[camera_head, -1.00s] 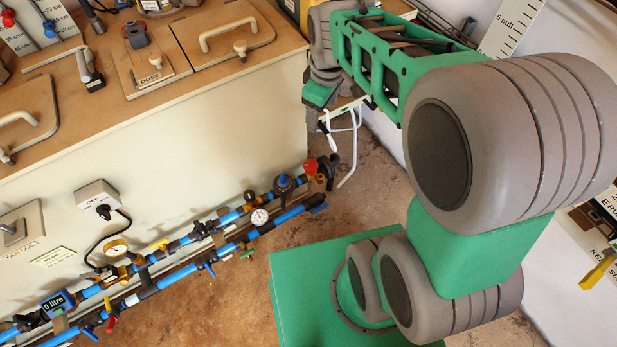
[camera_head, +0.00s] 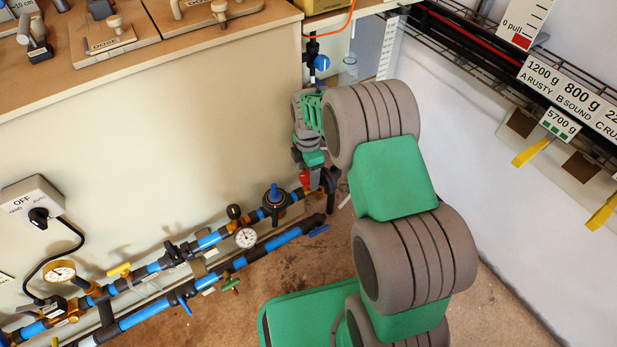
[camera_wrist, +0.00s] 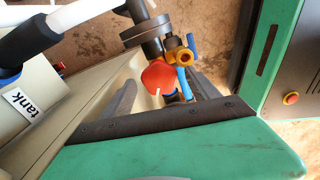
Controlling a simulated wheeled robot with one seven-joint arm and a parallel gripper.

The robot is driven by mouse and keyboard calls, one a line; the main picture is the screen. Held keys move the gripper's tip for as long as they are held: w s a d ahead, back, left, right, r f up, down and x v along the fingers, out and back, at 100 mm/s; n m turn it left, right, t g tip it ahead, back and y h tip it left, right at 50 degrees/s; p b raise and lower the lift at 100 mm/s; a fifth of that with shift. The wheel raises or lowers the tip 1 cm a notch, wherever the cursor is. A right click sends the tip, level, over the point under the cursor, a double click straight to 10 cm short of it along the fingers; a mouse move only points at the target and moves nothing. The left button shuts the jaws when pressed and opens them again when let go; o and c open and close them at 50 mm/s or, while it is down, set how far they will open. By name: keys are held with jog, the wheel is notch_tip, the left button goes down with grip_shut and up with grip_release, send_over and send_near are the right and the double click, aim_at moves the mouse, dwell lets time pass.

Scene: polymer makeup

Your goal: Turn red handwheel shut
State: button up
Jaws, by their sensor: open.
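The red handwheel (camera_wrist: 160,77) shows in the wrist view as a rounded red shape with a pale line on it, in front of my gripper. My gripper (camera_wrist: 161,91) is open, with one dark finger on each side of the red handwheel; I cannot tell whether either finger touches it. In the head view the red handwheel (camera_head: 305,178) is a small red patch at the right end of the upper blue pipe, just below my wrist. My fingers cannot be made out there.
A brass fitting (camera_wrist: 179,58) with a blue lever sits beside the handwheel in the wrist view. A white pipe (camera_wrist: 75,14) runs at upper left, near a "tank" label (camera_wrist: 20,104). In the head view, blue pipes with a gauge (camera_head: 246,237) run along the cream cabinet (camera_head: 150,150).

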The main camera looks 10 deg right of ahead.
jog(key=shift+f, duration=0.2)
jog(key=c, duration=1.4)
